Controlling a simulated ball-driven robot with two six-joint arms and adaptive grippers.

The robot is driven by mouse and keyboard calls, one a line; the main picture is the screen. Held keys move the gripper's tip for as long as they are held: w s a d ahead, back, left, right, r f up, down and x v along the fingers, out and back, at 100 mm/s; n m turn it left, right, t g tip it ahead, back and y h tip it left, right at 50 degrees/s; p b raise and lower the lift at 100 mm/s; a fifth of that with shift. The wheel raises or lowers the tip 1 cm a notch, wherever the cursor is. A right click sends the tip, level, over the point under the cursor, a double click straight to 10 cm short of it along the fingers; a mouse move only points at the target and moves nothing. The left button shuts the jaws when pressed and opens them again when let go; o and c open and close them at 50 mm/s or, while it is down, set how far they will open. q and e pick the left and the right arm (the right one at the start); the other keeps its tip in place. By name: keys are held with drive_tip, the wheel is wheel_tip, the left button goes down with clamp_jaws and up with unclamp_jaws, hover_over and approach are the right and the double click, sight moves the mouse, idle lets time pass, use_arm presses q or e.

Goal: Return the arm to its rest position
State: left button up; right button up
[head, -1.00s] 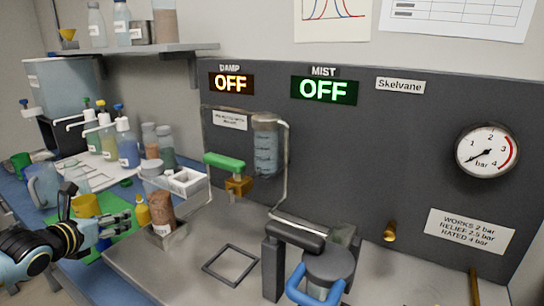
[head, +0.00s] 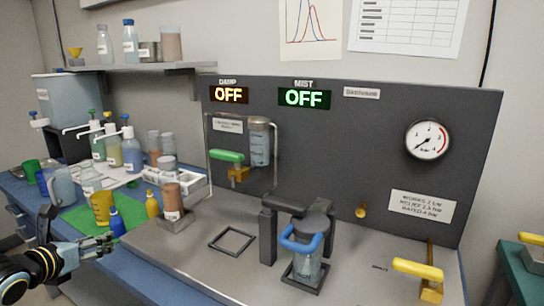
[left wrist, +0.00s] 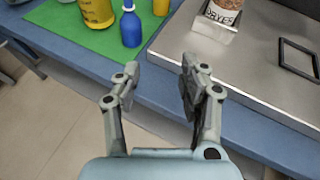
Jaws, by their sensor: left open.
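My left gripper (head: 100,243) is at the lower left of the head view, in front of the bench's front edge. In the left wrist view my left gripper (left wrist: 157,75) has its two fingers apart with nothing between them. Beyond the fingers are a blue bottle (left wrist: 131,28) and the green mat (left wrist: 58,22). My right gripper does not show in any view.
A brown jar (head: 172,200) sits in a metal holder. A blue-handled vessel (head: 306,260) stands at the panel's front. Floor (left wrist: 50,125) lies open below the bench.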

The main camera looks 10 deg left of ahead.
use_arm(q)
drive_tip(key=s+d+f+n+g+b, duration=0.1)
drive_tip(key=s+d+f+n, duration=0.2)
drive_tip(key=s+f+n, duration=0.45)
drive_tip(key=s+d+f+n+g+b, duration=0.2)
drive_tip(key=s+d+f, duration=0.25)
drive_tip(key=f, duration=0.65)
drive_tip(key=s+d+f+n+g+b, duration=0.1)
drive_tip(key=s+d+f+n, duration=0.1)
drive_tip(key=s+f+n, duration=0.6)
drive_tip(key=s+d+f+n+g, duration=0.3)
drive_tip(key=s+f+n, duration=0.2)
drive_tip(key=s, duration=0.4)
drive_tip(key=s+d+f+n+g, duration=0.2)
drive_tip(key=s+d+f+n, duration=0.2)
drive_tip(key=s+f, duration=0.3)
drive_tip(key=s+d+f+n+g+h+b, duration=0.1)
drive_tip(key=s+d+f+n+g, duration=0.2)
drive_tip(key=s, duration=1)
wheel_tip(320, 180, down, 3)
drive_tip(key=n, duration=0.4)
drive_tip(key=shift+d+g, duration=0.3)
drive_tip(key=shift+d, duration=0.1)
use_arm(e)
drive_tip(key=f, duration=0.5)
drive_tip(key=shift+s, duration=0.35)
